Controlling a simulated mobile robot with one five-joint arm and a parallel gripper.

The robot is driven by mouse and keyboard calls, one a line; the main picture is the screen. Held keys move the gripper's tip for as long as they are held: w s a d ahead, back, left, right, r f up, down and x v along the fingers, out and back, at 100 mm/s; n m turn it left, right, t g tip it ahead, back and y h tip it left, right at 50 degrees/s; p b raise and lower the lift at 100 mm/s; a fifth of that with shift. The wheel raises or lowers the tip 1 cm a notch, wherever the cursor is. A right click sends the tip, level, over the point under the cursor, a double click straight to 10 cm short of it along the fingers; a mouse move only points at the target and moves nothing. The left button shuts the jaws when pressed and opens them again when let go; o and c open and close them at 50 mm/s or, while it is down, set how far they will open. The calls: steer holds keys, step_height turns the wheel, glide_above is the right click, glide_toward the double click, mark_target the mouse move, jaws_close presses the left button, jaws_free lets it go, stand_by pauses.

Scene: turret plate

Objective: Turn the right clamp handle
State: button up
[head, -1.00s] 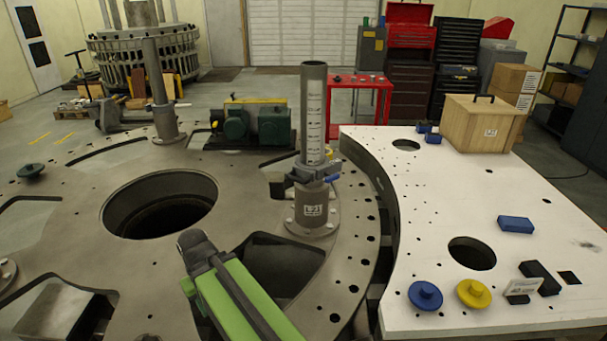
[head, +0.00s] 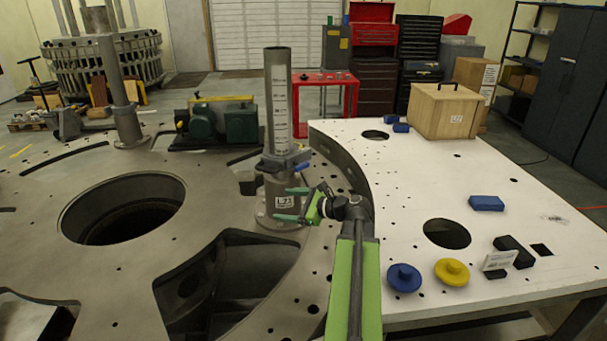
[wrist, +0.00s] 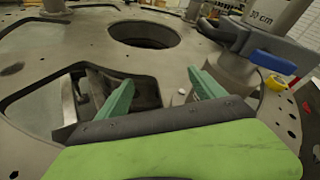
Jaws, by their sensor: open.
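The upright grey post (head: 278,95) with a printed scale stands in a flanged base on the turret plate (head: 120,270). A grey clamp (head: 284,159) surrounds the post low down. A blue handle (head: 303,167) sticks out at its right side; the wrist view shows the clamp (wrist: 240,38) and blue handle (wrist: 272,63) at the upper right. My gripper (head: 290,205) is open, its teal fingers pointing left in front of the post's base, below the blue handle. In the wrist view my gripper (wrist: 161,78) has nothing between its fingers, and the handle lies right of them.
A white table (head: 400,210) lies to the right, carrying a blue knob (head: 404,277), a yellow knob (head: 452,271), blue blocks and a wooden crate (head: 443,110). The plate has a large round hole and cut-outs. A green motor unit (head: 225,122) stands behind.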

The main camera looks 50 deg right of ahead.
mark_target(304, 167)
steer(key=s+d+r+m+t+h, duration=0.45)
steer(key=s+d+m, duration=0.45)
steer(key=d, duration=0.5)
steer(key=shift+n+g, duration=0.35)
steer(key=shift+n, duration=0.15)
steer(key=w, duration=1.1)
steer(key=w+r, duration=0.1)
steer(key=w, duration=0.4)
steer(key=shift+w+d+b, duration=0.1)
steer(key=shift+w+b, duration=0.3)
steer(key=shift+c, duration=0.5)
steer(key=c, duration=1.2)
steer(key=shift+d, duration=0.15)
steer(key=shift+c, duration=0.3)
